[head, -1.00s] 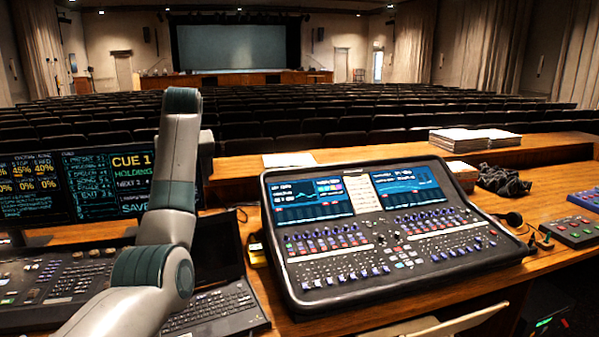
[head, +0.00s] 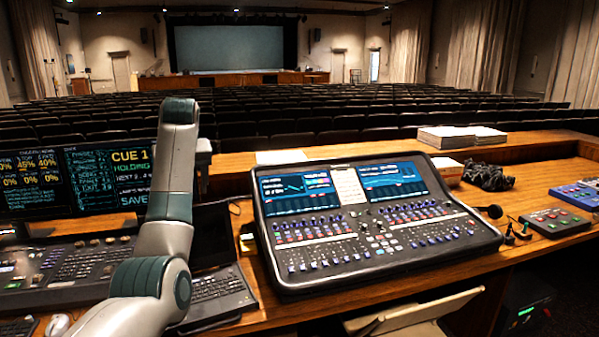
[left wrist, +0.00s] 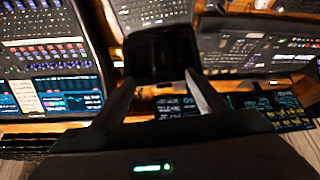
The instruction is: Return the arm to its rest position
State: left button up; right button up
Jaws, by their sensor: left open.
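My left arm rises from the lower left of the head view, in front of the lighting desk and laptop. Its gripper is hidden or out of frame there. In the left wrist view my left gripper (left wrist: 160,80) is open, its two dark fingers spread apart. I see nothing gripped. A black panel-like shape (left wrist: 162,52) shows beyond the fingertips; I cannot tell how far off it is. The mixing console (head: 375,230) with two lit screens stands right of my arm in the head view. It also shows at the left of the left wrist view (left wrist: 40,55). My right gripper is not in view.
Cue monitors (head: 105,178) stand behind my arm at the left. A lighting desk (head: 75,268) and a laptop (head: 215,295) lie below them. Paper stacks (head: 460,137), a dark cable bundle (head: 487,176) and a small button box (head: 555,222) are at right. A chair (head: 415,318) is in front.

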pick_arm(q)
jog(key=s+a+f+m, duration=0.1)
jog(key=s+f, duration=0.3)
jog(key=f, duration=0.6)
jog(key=s+f, duration=0.4)
jog(key=f, duration=0.6)
jog(key=s+a+f+m, duration=0.1)
jog(key=s+f, duration=0.2)
jog(key=f, duration=0.7)
jog(key=s+d+f+m+g, duration=0.1)
jog(key=s+d+f+m, duration=0.1)
jog(key=s+f, duration=1.35)
jog(key=s+d+f+m+g+h, duration=0.1)
jog(key=s+d+m+h, duration=0.15)
jog(key=s, duration=1.35)
jog(key=s+d+m+h, duration=0.1)
jog(key=s+d, duration=0.3)
jog(key=s, duration=1.3)
notch_tip(320, 180, down, 28)
jog(key=s+g, duration=0.1)
jog(key=s+a+f+g, duration=0.1)
jog(key=s+a+f, duration=0.1)
jog(key=s+f, duration=1.6)
jog(key=shift+s+a+g+y, duration=0.3)
jog(key=shift+y, duration=0.05)
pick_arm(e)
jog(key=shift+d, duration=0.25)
